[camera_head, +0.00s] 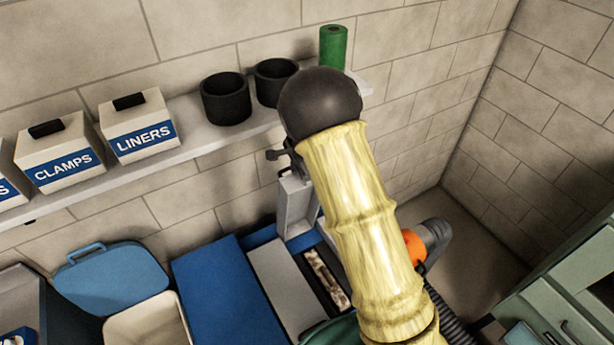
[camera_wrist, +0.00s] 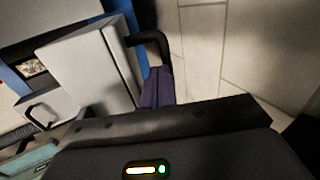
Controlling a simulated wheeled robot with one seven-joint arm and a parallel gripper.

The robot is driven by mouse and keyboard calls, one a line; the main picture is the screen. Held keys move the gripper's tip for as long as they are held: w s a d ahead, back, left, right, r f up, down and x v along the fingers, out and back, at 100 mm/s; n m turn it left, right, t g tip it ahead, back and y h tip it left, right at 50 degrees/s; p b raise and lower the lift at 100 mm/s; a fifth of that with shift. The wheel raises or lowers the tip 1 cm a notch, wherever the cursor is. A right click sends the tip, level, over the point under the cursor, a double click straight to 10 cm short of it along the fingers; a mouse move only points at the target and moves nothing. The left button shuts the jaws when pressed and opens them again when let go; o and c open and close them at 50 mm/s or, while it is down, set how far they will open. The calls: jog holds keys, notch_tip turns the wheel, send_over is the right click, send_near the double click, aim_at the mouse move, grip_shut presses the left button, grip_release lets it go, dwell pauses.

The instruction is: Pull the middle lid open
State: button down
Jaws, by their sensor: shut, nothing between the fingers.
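A pale grey lid stands raised, close to upright, on the blue chest; it shows in the head view (camera_head: 296,207) and in the wrist view (camera_wrist: 88,68). Its black bar handle (camera_wrist: 152,42) is at its outer edge. My gripper (camera_wrist: 157,88), with purple fingers, is shut and empty right beside the handle and the lid's edge. I cannot tell whether they touch. In the head view my arm hides most of the gripper. Below the raised lid is an open compartment (camera_head: 328,276) with pale brown contents. Another grey lid (camera_head: 282,283) lies flat to its left.
A shelf above holds labelled boxes (camera_head: 140,126), two black cups (camera_head: 226,98) and a green roll (camera_head: 333,46). A blue-lidded bin (camera_head: 110,280) stands left. An orange and grey hose fitting (camera_head: 432,240) lies right. Block walls close in behind; a green cabinet (camera_head: 570,300) stands right.

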jog(key=shift+w, duration=0.1)
dwell(0.3)
jog(key=b+v, duration=0.1)
jog(key=v, duration=1.6)
jog(key=shift+r, duration=0.2)
jog(key=shift+d, duration=0.1)
jog(key=s+d+f+n+g+h+b, duration=0.1)
jog(key=s+d+f+n, duration=0.3)
jog(key=s, duration=0.6)
jog(key=s+d+f+n+g+h+b, duration=0.1)
jog(key=s+d+f+n+b, duration=0.1)
jog(key=s+d+f+n, duration=0.3)
jog(key=s+d+n, duration=0.2)
jog(key=s+d, duration=0.2)
jog(key=s, duration=0.2)
jog(key=shift+d+f+n+h, duration=0.2)
jog(key=shift+d+n+h, duration=0.1)
jog(key=shift+d+n, duration=0.1)
